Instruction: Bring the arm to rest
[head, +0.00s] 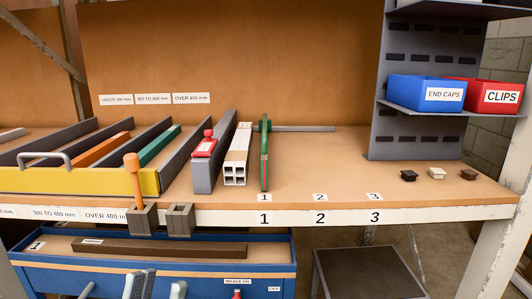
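My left gripper (141,284) shows only as two grey finger ends at the bottom edge, in front of the blue drawer (200,283). My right gripper is not in view.
A dark bar (150,250) lies in the drawer. Blue (410,92) and red (488,97) bins are right.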

